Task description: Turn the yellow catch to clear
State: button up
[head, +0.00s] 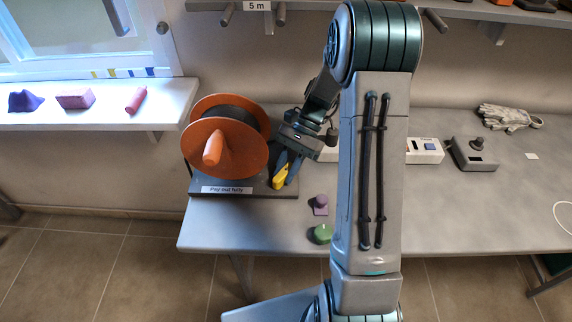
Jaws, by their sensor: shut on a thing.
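The yellow catch (280,180) stands on the dark base, just right of the orange reel. My gripper (285,172) reaches down from the upper right and is shut on the catch. Its fingers hide part of the catch, so I cannot tell its exact angle. The orange reel (200,165) has a dark wound core and an orange handle (212,149). Its base carries a label (227,189) reading "Pay out fully".
A purple piece (320,205) and a green piece (321,234) lie on the grey table (235,231) near my arm. A white box with a blue button (429,148), a joystick box (476,154) and a glove (507,117) stand at right. A windowsill (105,117) is at left.

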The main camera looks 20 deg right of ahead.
jog(key=shift+n+g+h, duration=0.3)
jog(key=shift+n+g, duration=0.1)
jog(key=shift+n, duration=0.2)
grip_shut()
jog(key=o, duration=1)
grip_release()
jog(key=v, duration=1.3)
jog(key=shift+w+d+r, duration=0.2)
jog(key=shift+r, duration=0.15)
